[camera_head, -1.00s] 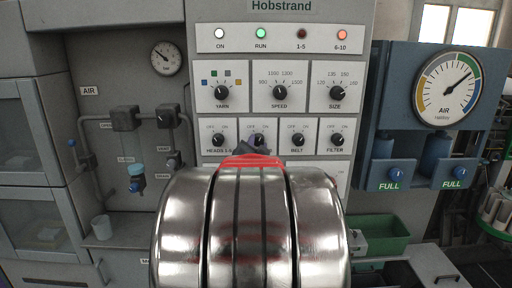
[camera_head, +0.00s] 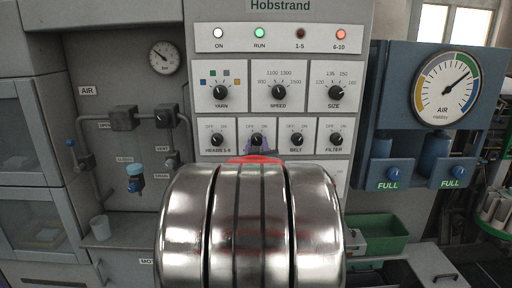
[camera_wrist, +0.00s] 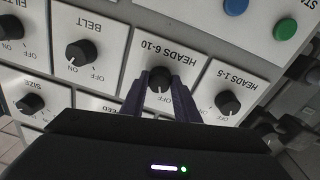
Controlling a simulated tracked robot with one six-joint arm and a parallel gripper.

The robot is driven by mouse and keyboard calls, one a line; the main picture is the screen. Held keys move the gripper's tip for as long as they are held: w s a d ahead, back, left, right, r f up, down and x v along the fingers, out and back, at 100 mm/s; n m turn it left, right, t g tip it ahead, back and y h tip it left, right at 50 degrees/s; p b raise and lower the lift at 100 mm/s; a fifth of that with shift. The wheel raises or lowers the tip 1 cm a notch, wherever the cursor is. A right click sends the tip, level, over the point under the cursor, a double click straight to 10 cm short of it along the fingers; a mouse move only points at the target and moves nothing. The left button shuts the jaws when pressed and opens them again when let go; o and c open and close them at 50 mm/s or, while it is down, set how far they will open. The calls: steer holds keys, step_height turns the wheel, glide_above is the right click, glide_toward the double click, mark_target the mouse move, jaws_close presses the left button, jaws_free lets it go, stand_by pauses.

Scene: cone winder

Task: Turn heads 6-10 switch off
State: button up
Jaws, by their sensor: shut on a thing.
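The heads 6-10 switch is a small black knob (camera_wrist: 159,80) on a white plate, and its label is upside down in the wrist view. It also shows in the head view (camera_head: 257,139), second from the left in the lower row. My gripper (camera_wrist: 160,92) has its two dark fingers on either side of this knob and is shut on it. In the head view the gripper (camera_head: 258,150) is mostly hidden behind my shiny arm. The knob's exact pointer direction is hard to read. The 6-10 lamp (camera_head: 340,33) glows red-orange; the 1-5 lamp (camera_head: 300,33) is dark.
The heads 1-5 knob (camera_wrist: 227,103) and the belt knob (camera_wrist: 80,54) sit close on either side of my gripper. Yarn (camera_head: 220,93), speed (camera_head: 279,92) and size (camera_head: 335,93) knobs are above. A blue air unit (camera_head: 400,75) stands at right.

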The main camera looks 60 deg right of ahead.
steer(key=shift+s+d+f+n, duration=0.15)
steer(key=shift+s+n, duration=0.1)
steer(key=shift+n, duration=0.25)
steer(key=o, duration=1)
steer(key=shift+o, duration=0.2)
steer(key=shift+w, duration=0.1)
steer(key=v, duration=1.4)
